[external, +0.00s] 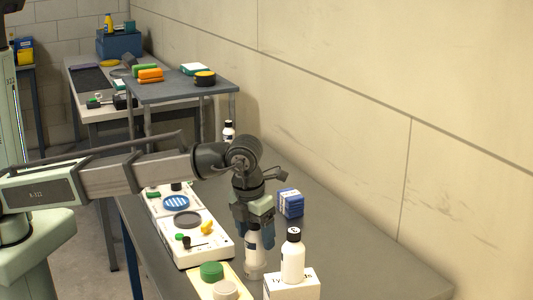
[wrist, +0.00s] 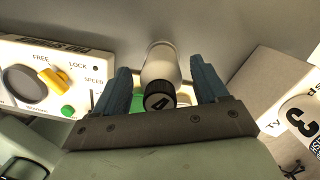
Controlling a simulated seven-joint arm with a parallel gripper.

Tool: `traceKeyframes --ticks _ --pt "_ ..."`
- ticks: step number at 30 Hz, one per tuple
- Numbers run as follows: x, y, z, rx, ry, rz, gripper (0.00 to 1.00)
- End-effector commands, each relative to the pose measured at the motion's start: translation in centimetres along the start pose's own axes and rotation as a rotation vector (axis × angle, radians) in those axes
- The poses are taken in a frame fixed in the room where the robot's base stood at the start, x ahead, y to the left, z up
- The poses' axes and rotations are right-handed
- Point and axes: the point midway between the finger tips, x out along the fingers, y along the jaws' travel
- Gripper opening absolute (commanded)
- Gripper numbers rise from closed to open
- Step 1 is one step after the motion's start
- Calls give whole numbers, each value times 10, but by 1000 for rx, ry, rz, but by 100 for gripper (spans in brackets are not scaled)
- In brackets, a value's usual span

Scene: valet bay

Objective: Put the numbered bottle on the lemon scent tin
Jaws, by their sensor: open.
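A white bottle (external: 255,258) with a dark cap marked 4 stands below my gripper (external: 256,232). In the wrist view the bottle (wrist: 161,66) is between the two blue fingers of my open gripper (wrist: 160,78), with a gap visible on each side. A second white bottle (external: 293,260) stands on a white box (external: 292,286) to the right; its cap (wrist: 302,120) seems to read 3. A third bottle (external: 228,131) stands farther back, partly hidden by my arm. No lemon label is readable, so I cannot tell which thing is the lemon scent tin.
A white control panel (external: 208,250) with a yellow knob lies left of my gripper. A cream tray (external: 236,273) with green and beige round pieces is in front. A blue box stack (external: 290,203) stands behind right. A black round tin with a yellow top (external: 205,78) sits on the rear shelf.

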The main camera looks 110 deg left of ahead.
Motion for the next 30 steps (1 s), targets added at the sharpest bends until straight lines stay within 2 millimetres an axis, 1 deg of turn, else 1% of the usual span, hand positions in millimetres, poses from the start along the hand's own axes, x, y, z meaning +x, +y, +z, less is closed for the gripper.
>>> traceKeyframes --ticks 5,8,15,21,25,30 --pt "-9 0 1 0 0 0 73" --pt "-23 -1 1 0 -1 -2 73" --pt "-66 -2 1 1 -1 -2 73" --pt "-99 -1 1 0 -1 -2 73" --pt "-112 -1 1 0 0 0 73" --pt "-122 0 1 0 -1 0 73"
